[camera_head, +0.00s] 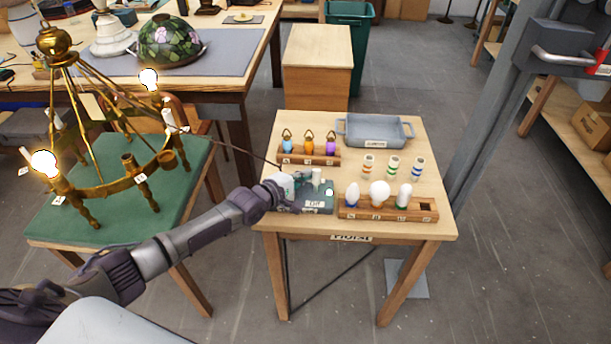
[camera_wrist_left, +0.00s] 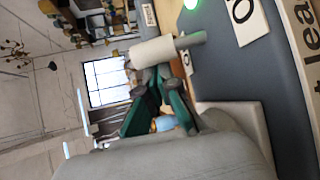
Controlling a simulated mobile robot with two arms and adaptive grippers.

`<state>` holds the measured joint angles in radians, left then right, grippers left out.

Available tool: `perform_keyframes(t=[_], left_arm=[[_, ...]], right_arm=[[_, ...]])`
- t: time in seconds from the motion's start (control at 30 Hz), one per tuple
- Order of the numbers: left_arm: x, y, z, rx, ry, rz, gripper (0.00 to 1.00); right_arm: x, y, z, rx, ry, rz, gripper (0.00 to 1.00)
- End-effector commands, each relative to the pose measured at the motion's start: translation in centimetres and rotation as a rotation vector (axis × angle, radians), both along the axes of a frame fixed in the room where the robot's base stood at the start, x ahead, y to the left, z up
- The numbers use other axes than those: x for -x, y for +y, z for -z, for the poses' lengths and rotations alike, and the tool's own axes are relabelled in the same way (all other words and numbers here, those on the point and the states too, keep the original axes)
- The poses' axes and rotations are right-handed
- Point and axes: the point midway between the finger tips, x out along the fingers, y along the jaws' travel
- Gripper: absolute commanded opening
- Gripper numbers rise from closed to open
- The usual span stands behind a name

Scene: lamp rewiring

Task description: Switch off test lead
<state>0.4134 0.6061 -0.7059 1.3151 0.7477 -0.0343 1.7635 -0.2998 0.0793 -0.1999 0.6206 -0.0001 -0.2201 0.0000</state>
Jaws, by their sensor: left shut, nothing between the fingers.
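The test lead box (camera_head: 318,208) is grey-green and sits at the left front of the small wooden table. Its green light (camera_head: 329,192) is lit and also shows at the top of the left wrist view (camera_wrist_left: 190,4). A white cylindrical lever knob (camera_wrist_left: 152,52) on a grey-green stem stands over the box, with labels I (camera_wrist_left: 148,14) and O (camera_wrist_left: 244,18) nearby. My left gripper (camera_head: 287,187) is shut and empty at the box's left side. In the left wrist view its fingertips (camera_wrist_left: 158,80) are close beside the knob; I cannot tell whether they touch. My right gripper is not in view.
A brass chandelier (camera_head: 130,182) with two glowing bulbs stands on a green-topped table at left. A thin dark lead runs from chandelier to box.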

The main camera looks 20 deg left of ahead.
Motion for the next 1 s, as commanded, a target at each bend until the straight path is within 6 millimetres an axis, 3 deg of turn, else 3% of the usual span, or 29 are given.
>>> perform_keyframes(t=[0.37, 0.67, 0.83, 1.0], left_arm=[[0.5, -0.2, 0.2, -0.022, -0.084, 0.001, 0.0], [1.5, -0.5, 0.4, -0.078, -0.279, -0.001, 0.0], [2.2, -0.7, 0.2, -0.086, -0.301, 0.001, 0.0], [2.5, -0.7, -0.4, -0.11, -0.384, 0.0, 0.0]], right_arm=[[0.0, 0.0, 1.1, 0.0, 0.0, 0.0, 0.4], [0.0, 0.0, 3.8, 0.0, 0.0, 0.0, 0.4], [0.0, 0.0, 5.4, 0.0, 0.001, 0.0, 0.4], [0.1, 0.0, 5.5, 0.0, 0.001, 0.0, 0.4]])
